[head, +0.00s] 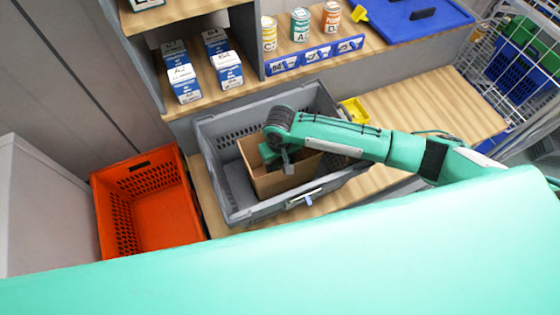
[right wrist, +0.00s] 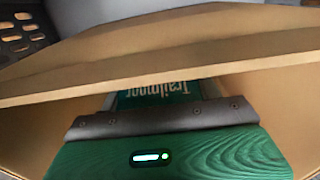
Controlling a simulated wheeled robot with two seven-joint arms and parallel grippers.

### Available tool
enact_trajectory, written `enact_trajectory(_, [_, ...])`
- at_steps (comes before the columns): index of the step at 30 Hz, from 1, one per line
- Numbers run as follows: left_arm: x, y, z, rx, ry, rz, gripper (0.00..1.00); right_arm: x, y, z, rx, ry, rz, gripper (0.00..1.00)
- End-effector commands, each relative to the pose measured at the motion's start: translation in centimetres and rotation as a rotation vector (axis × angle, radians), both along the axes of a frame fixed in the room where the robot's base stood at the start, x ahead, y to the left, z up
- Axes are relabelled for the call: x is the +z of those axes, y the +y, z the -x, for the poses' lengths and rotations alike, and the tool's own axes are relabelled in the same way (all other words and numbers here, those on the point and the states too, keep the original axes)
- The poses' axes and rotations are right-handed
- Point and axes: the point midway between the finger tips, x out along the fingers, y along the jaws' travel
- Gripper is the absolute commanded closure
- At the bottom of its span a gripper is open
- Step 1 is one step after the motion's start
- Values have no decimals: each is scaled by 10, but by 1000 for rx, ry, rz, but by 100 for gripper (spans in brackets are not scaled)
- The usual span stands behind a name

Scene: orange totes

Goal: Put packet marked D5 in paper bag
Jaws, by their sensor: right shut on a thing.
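The open brown paper bag (head: 277,181) stands inside a grey crate (head: 222,198) on the wooden bench. My right gripper (head: 287,167) reaches down into the bag's mouth, and the bag walls partly hide it. In the right wrist view a dark green packet (right wrist: 160,92) with upside-down pale lettering shows beyond the grey finger (right wrist: 160,117) of my right gripper. The gripper is shut on this packet, within the bag's walls (right wrist: 270,60). No D5 mark can be read on the visible part. My left gripper is not in view.
An orange tote (head: 155,210) stands left of the grey crate. Behind are shelves with blue-and-white cartons (head: 184,84), several cans (head: 300,25), and a blue tray (head: 415,18). A yellow bin (head: 354,110) is at the crate's far right. A wire cart (head: 515,60) stands at right.

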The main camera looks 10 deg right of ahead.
Motion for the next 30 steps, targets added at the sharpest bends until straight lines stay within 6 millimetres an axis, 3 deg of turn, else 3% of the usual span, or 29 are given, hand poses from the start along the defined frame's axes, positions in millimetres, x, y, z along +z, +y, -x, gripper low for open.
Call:
enact_trajectory(4, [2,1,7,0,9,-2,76,-11,0,0,0,-2,0,67])
enact_trajectory(14, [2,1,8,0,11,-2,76,-14,1,0,0,-2,0,67])
enact_trajectory(15, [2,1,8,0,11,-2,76,-14,0,0,0,-2,0,33])
enact_trajectory(18, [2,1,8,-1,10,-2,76,-14,0,0,0,-2,0,15])
enact_trajectory(30, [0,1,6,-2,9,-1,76,-6,0,-1,1,-3,-2,15])
